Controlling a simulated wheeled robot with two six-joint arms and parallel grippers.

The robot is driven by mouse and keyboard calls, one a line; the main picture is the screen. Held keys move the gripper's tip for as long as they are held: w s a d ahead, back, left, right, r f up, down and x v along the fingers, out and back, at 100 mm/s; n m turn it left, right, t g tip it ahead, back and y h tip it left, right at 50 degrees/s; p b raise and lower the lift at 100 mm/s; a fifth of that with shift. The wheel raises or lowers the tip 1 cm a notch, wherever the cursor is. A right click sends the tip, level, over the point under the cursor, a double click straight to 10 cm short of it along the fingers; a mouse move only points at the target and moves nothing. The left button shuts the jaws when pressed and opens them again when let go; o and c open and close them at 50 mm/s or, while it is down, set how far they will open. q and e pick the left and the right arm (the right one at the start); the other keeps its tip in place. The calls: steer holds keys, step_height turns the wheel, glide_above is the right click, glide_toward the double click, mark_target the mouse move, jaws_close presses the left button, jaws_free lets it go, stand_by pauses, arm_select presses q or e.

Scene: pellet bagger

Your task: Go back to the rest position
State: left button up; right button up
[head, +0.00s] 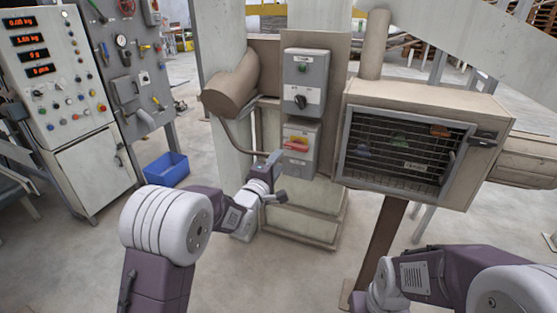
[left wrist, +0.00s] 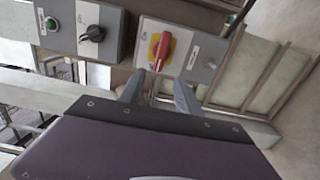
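My left gripper (head: 279,174) is in front of the grey post with the switch boxes, just below and left of the lower box. In the left wrist view its two fingers (left wrist: 159,84) are spread with nothing visible between them. The red handle (left wrist: 163,51) on a yellow plate lies just beyond the fingertips, and looks clear of them. In the head view the handle (head: 297,139) is on the lower switch box. My right gripper is out of view; only part of my right arm shows at the lower right.
Above is a box with a black knob (head: 300,101) and green button (head: 302,68). A mesh-fronted cabinet (head: 470,185) stands to the right on a brown post. A control console (head: 95,168) and a blue bin (head: 166,169) are at left. Floor between is clear.

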arm_select(q)
steer(key=s+a+r+y+p, duration=0.25)
steer(key=a+r+p, duration=0.35)
steer(key=r, duration=0.4)
steer(key=s+a+f+m+g+y, duration=0.1)
steer(key=s+a+f+m+g, duration=0.1)
steer(key=s+f+m+g, duration=0.2)
steer(key=s+a+f+m+g+y+p, duration=0.1)
steer(key=s+f+m+g, duration=0.4)
steer(key=s+f, duration=0.6)
steer(key=s+a+f+m+g+y, duration=0.1)
steer(key=s+a+f+m+g, duration=0.2)
steer(key=s, duration=1.5)
step_height(320, 180, down, 4)
steer(key=m+g, duration=0.2)
steer(key=g, duration=0.2)
steer(key=shift+a+f, duration=0.2)
steer(key=shift+a, duration=0.15)
steer(key=shift+w, duration=0.1)
steer(key=shift+w+d, duration=0.1)
